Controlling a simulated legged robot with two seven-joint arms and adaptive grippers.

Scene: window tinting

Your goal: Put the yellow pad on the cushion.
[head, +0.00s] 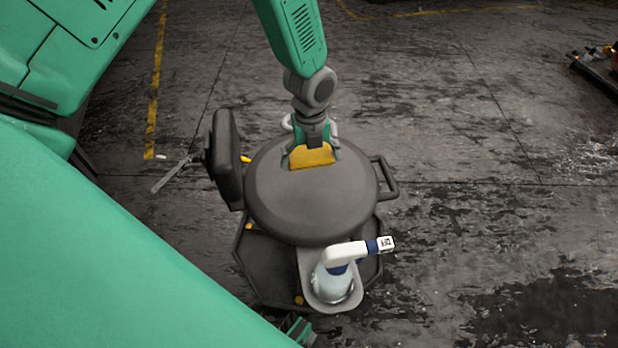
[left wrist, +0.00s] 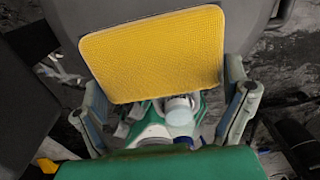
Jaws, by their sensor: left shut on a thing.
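The yellow pad (head: 311,157) is a flat piece in my left gripper (head: 311,150), which reaches down from the top of the head view. The gripper is shut on the pad, over the far half of the cushion (head: 308,212), a round dark grey stool seat. In the left wrist view the pad (left wrist: 155,55) is large and textured, between the two fingers (left wrist: 168,108). I cannot tell whether the pad touches the cushion. My right gripper is not seen.
A spray bottle (head: 333,280) with a white and blue head stands in a grey holder at the stool's near side. A dark backrest (head: 227,160) stands at the left of the seat, and a handle (head: 388,178) at its right. Open floor lies to the right.

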